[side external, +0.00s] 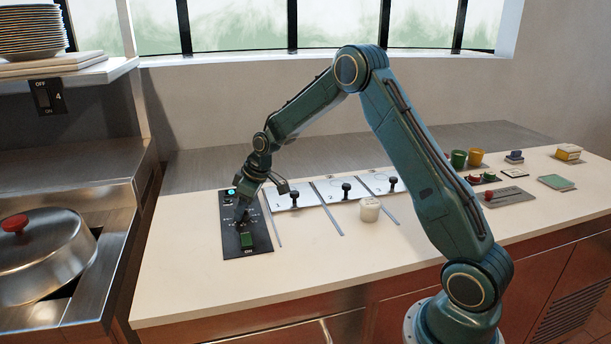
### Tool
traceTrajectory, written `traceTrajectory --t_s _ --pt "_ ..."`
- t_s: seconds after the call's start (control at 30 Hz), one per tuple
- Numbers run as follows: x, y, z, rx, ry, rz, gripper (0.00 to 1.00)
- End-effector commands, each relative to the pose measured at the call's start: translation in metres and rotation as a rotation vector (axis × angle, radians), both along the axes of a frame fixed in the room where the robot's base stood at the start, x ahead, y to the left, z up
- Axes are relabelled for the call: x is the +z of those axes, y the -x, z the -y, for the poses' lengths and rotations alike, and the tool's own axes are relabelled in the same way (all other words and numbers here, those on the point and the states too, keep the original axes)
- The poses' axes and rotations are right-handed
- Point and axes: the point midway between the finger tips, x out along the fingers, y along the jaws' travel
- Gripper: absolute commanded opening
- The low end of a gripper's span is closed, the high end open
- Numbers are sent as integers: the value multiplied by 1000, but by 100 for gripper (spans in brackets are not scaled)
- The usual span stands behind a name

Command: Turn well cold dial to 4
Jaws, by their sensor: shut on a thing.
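A dark control panel (232,247) lies at the left end of the pale counter. My gripper (242,216) points down onto the middle of this panel, at the ring of marks. It is shut on the well cold dial there, which is mostly hidden behind the fingers. The dial's pointer and the number it faces cannot be made out.
White lids with black knobs (346,188) lie in a row right of the panel, with thin grey strips between them. A white pot (370,209) stands in front. Green and yellow cups (475,157) and small items are at the right. A steel dome lid (55,255) is at the left.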

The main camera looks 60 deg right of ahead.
Motion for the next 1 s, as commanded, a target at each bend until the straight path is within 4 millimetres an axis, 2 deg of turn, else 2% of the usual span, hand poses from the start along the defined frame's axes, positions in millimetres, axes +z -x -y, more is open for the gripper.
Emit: traceTrajectory --t_s 0.2,0.5,1.0 --pt "0 0 2 195 -1 -1 14" --pt "0 -1 2 382 0 -1 14" --pt "-1 -1 3 443 0 -3 14"
